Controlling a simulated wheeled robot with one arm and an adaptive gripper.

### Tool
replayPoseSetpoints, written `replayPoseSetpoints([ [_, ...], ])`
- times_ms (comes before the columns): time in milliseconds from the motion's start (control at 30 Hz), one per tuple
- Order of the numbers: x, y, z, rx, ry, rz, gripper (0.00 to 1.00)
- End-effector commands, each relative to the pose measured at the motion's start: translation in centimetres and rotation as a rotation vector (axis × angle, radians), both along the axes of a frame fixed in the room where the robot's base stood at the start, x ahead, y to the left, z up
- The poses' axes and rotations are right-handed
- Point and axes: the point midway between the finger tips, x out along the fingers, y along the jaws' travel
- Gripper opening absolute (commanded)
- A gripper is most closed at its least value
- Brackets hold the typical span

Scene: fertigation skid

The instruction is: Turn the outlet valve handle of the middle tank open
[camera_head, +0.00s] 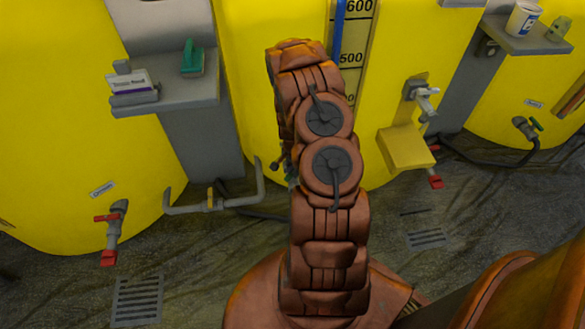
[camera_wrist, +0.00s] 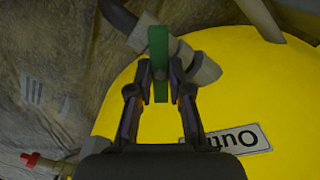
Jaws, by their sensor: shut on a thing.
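In the wrist view, a green valve handle (camera_wrist: 158,50) stands between my two fingertips. My gripper (camera_wrist: 160,88) is shut on it. The handle runs up and down in the picture and crosses the grey valve body (camera_wrist: 204,68) at an angle. The valve sits by the yellow tank (camera_wrist: 125,115), which bears a white label (camera_wrist: 235,140), upside down and partly hidden.
The left tank (camera_head: 50,130) has a red-handled valve (camera_head: 112,225). A grey pipe (camera_head: 190,206) runs left of my arm. A yellow box (camera_head: 405,148) and a tap (camera_head: 422,95) are to the right. Shelves (camera_head: 185,92) jut out above.

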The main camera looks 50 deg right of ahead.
Motion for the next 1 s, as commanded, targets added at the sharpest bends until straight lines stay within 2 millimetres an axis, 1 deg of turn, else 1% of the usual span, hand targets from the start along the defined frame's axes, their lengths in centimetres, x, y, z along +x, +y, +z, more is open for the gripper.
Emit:
replayPoseSetpoints([
  [33,0.26,-0.17,0.27,-0.006,-0.006,0.044,0.00],
  [600,0.52,-0.38,0.36,-0.013,-0.010,0.575,0.00],
  [800,0.56,-0.36,0.30,-0.014,-0.010,0.722,0.00],
  [1000,0.59,-0.34,0.28,-0.014,-0.009,0.824,0.00],
])
